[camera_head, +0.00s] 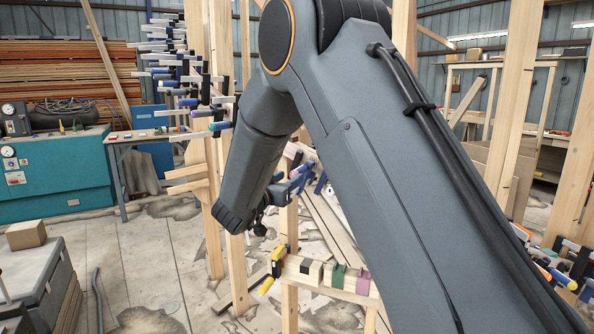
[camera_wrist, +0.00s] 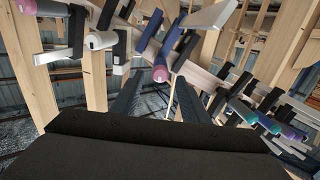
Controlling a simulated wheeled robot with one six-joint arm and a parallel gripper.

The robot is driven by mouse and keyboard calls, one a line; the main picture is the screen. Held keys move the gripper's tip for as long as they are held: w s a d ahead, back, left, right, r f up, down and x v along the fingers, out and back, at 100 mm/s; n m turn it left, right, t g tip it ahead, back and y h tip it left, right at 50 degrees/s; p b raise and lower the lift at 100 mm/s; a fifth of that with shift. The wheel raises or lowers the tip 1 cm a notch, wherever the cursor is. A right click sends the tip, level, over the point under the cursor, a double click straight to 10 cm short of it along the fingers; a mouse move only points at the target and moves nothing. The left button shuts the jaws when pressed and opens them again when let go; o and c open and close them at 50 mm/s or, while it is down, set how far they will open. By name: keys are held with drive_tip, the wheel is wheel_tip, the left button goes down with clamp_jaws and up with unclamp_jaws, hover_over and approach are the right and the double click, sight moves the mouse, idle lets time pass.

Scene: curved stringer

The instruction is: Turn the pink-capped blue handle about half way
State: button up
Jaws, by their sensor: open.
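The pink-capped blue handle (camera_wrist: 167,48) is ahead of my gripper in the wrist view. Its round pink end faces me, and its dark blue shaft runs up and to the right. My gripper (camera_wrist: 157,86) is open, with one dark finger on each side below the pink cap. The cap appears between the fingertips; I cannot tell how far ahead of them it is. No contact is visible. In the head view, my arm hides much of the clamps near my gripper, and I cannot pick out this handle there.
Other clamps crowd close in the wrist view: a white handle (camera_wrist: 101,40) at left and several dark handles with coloured caps (camera_wrist: 240,108) at right. Wooden posts (camera_head: 213,150) stand around my arm. A low beam with clamps (camera_head: 325,275) lies below. Open floor (camera_head: 140,260) is at left.

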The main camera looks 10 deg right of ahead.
sight(298, 172)
drive_tip(key=p+x, duration=0.1)
drive_tip(key=x, duration=0.6)
drive_tip(key=shift+w+d+p, duration=0.15)
drive_tip(key=shift+p, duration=0.15)
drive_tip(key=shift+c, duration=0.3)
clamp_jaws()
